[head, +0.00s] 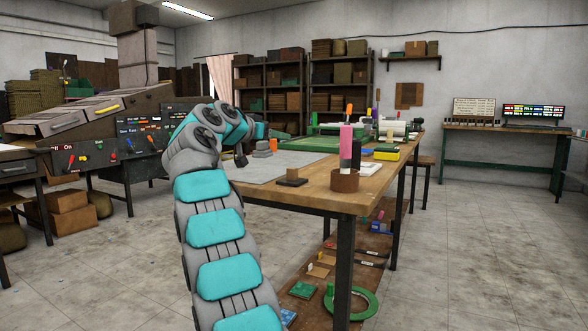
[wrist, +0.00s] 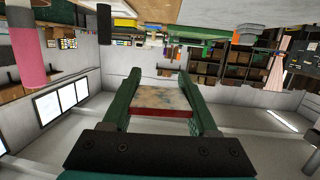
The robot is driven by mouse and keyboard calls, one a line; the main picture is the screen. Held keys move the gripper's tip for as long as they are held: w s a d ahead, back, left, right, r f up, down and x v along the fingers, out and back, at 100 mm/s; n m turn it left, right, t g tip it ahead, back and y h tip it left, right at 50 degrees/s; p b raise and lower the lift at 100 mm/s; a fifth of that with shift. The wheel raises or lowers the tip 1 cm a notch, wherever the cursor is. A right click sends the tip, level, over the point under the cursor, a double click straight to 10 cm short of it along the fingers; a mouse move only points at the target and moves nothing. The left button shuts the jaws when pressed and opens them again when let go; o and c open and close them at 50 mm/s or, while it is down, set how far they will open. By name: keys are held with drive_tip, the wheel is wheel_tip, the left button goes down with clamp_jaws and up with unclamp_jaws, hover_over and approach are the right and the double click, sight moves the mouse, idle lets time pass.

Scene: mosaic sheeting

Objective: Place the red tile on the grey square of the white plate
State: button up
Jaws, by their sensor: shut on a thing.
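My gripper (wrist: 160,78) has two green fingers and shows in the wrist view. It is shut on the red tile (wrist: 160,112), a flat square piece with a red edge and a pale speckled face. The tile sits between the fingers, in mid-air. In the head view my arm bends over the table, and neither the tile nor the fingers can be made out clearly. A small white flat thing (head: 369,168) lies on the table right of the brown cup; I cannot tell whether it is the white plate. No grey square can be made out.
The wooden table (head: 325,193) holds a grey sheet (head: 262,168), a dark block (head: 291,179) and a brown cup (head: 345,181) with tall pink and black rods (head: 346,140). A yellow box (head: 387,153) and a green mat (head: 312,144) lie farther back. The wrist picture is upside down.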

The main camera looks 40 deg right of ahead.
drive_tip(key=shift+d+r, duration=0.15)
drive_tip(key=shift+d, duration=0.05)
drive_tip(key=shift+s+d+r+g, duration=0.15)
drive_tip(key=shift+s+d+g, duration=0.25)
drive_tip(key=shift+d, duration=0.35)
idle(0.3)
